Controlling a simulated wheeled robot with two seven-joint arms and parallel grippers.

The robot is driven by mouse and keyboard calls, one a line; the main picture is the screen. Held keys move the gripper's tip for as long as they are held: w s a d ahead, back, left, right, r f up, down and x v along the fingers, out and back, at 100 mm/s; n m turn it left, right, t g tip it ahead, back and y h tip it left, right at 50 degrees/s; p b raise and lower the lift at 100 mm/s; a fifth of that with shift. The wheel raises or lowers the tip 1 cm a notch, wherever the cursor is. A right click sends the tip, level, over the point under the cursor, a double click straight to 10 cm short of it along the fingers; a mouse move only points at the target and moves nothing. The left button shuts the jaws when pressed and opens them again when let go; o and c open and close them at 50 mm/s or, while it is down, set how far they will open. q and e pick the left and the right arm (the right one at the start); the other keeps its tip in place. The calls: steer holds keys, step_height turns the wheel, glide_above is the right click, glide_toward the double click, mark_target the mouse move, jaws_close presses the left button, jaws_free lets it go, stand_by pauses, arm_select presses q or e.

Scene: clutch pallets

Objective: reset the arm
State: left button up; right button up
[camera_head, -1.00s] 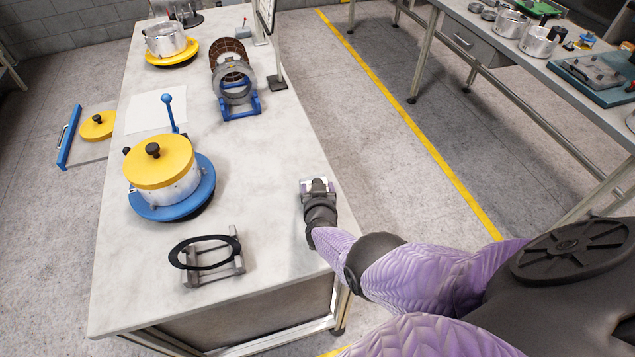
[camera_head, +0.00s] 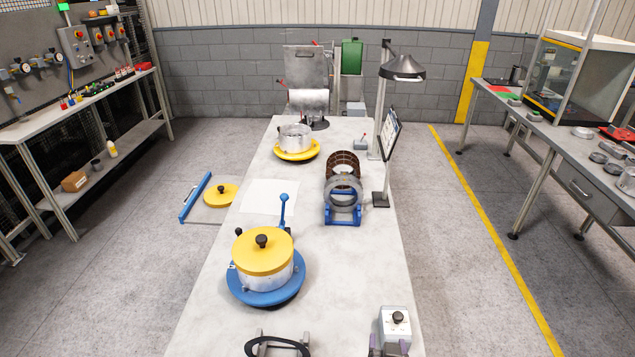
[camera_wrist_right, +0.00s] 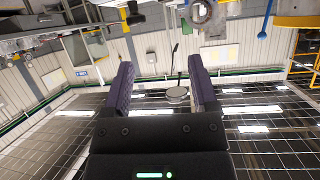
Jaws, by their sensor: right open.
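My right gripper (camera_head: 388,348) is only just in view at the bottom edge of the head view, where purple parts show. In the right wrist view its two purple fingers (camera_wrist_right: 161,80) stand wide apart with nothing between them close by. The rest of that arm is out of the head view. In the head view a grey box with a black knob (camera_head: 396,324) is just beyond the gripper, at the table's near right; I cannot tell whether they touch. My left gripper is not in view.
The long light table (camera_head: 345,270) bears a yellow-lidded pot (camera_head: 264,252) on a blue base, a ring in a blue stand (camera_head: 343,208), a silver pot (camera_head: 295,137) and a lamp (camera_head: 402,68). A black ring (camera_head: 277,345) lies near front. Floor aisles flank the table.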

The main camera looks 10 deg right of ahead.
steer(key=s+a+r+n+g+y, duration=0.3)
steer(key=s+a+r+n+y, duration=0.15)
steer(key=a+n+y, duration=0.2)
steer(key=s+r+g+h, duration=0.2)
steer(key=s+r+g, duration=0.55)
steer(key=s, duration=0.85)
steer(key=s+f+b, duration=0.3)
steer(key=f+b, duration=1.2)
steer(key=f, duration=1.9)
steer(key=s+d+f+g+b, duration=0.1)
steer(key=s+d+f+b, duration=0.2)
steer(key=s+f+b, duration=0.5)
steer(key=s+f, duration=0.4)
steer(key=f, duration=0.5)
steer(key=shift+s+n+b, duration=0.3)
steer(key=shift+s+n, duration=0.05)
